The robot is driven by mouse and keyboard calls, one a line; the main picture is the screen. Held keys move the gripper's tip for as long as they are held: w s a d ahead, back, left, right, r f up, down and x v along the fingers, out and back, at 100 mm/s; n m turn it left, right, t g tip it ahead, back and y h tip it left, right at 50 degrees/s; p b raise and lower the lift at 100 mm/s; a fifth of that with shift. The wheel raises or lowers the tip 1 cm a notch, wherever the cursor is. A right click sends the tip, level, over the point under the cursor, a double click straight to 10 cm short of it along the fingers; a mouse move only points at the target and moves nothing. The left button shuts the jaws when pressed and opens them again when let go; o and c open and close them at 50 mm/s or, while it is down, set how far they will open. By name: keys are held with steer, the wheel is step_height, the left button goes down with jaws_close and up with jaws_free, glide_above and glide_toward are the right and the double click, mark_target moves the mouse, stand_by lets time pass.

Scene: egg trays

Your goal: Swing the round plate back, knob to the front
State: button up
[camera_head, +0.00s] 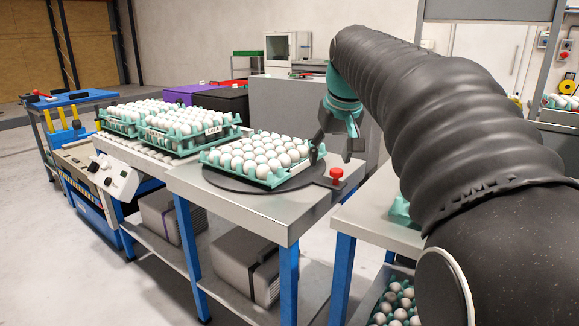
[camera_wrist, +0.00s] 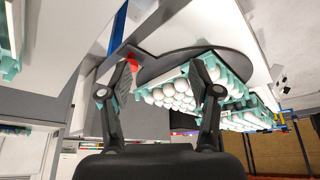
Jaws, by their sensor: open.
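The round plate (camera_head: 228,183) is a dark flat disc on a grey table, with a tray of white eggs (camera_head: 262,157) on it. Its red knob (camera_head: 336,174) stands on a tab at the plate's right side. My gripper (camera_head: 337,148) is open and empty, above and behind the knob, beside the tray's right end. In the wrist view, the plate (camera_wrist: 155,70) shows beyond the fingers of my gripper (camera_wrist: 160,72). The knob (camera_wrist: 132,60) appears by the left fingertip. I cannot tell whether they touch.
More stacked egg trays (camera_head: 165,122) stand on the machine to the left. A second table (camera_head: 375,215) is at the right, under my arm, with an egg crate (camera_head: 398,303) below it. The table's front strip is clear.

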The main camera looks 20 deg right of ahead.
glide_toward(337, 170)
steer(key=v, duration=0.5)
steer(key=b+x, duration=0.2)
steer(key=x, duration=1.2)
steer(key=shift+w, duration=0.1)
jaws_close()
